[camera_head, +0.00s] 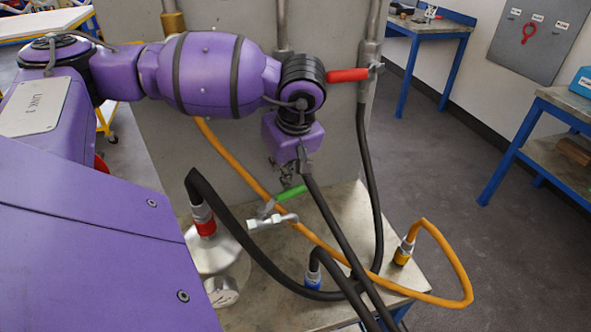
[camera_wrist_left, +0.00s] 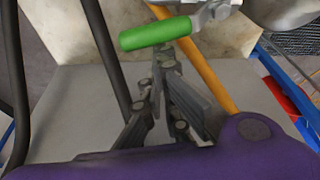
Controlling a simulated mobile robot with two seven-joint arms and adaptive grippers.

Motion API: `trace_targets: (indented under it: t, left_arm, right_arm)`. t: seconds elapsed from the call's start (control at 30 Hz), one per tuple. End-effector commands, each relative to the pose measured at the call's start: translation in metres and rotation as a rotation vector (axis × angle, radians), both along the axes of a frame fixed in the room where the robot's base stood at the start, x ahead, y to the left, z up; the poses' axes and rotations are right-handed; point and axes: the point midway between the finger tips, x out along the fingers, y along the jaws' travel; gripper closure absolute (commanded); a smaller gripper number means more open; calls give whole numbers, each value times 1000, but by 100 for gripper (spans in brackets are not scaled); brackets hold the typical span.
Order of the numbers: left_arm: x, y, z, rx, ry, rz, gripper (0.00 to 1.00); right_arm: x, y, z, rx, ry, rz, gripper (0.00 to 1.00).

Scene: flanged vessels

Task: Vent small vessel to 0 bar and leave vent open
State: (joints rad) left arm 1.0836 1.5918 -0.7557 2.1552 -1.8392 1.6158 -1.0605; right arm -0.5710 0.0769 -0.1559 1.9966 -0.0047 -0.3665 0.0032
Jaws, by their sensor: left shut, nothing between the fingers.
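The small metal vessel (camera_head: 212,255) stands at the lower left of the bench, partly cut off by my purple body. A valve (camera_head: 272,220) with a green lever handle (camera_head: 290,193) is beside it. The green handle (camera_wrist_left: 155,33) also shows in the left wrist view, lying nearly level. My left gripper (camera_head: 284,178) is shut and empty, pointing down just above the green handle. In the wrist view its fingertips (camera_wrist_left: 164,58) are close to the handle; I cannot tell whether they touch. No pressure reading is legible. My right gripper is not in view.
A red lever handle (camera_head: 347,75) is on a pipe at the upper right of the grey panel (camera_head: 225,150). Black hoses (camera_head: 240,243) and an orange hose (camera_head: 455,268) cross the bench (camera_head: 345,215).

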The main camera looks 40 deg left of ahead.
Motion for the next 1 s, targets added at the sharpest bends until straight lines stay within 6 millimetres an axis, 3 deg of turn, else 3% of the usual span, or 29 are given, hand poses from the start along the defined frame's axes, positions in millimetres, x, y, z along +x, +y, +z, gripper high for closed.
trace_targets:
  t: [0.43,1.0]
  left_arm:
    - [-3,-13,-2,-3,2,-209,100]
    - [-3,-15,-1,-2,1,-234,100]
  right_arm:
    - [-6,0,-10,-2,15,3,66]
    - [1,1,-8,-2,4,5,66]
